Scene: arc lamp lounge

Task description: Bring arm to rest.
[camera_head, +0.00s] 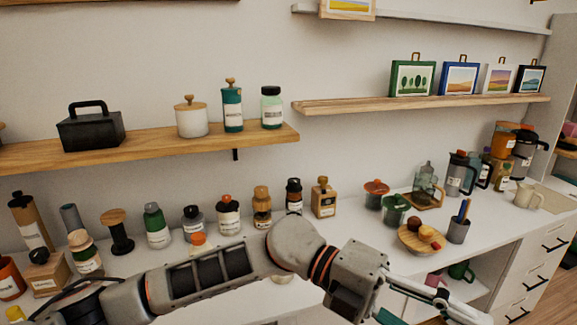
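My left arm comes in from the lower left and stretches across the front of the white counter (400,262). Its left gripper (440,300) is at the lower right, in front of the cabinet's open shelf. Pale finger parts point down to the right and are partly cut off by the bottom edge, so its opening is unclear. A teal piece shows below the wrist; I cannot tell what it belongs to. My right gripper is not in view.
The counter holds several jars and bottles, a wooden plate (408,243) of small round items and a grey cup (457,230). Wall shelves (50,152) (330,106) hang above. Pink (434,280) and green (461,271) mugs stand in the open shelf. White drawers (530,285) are right.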

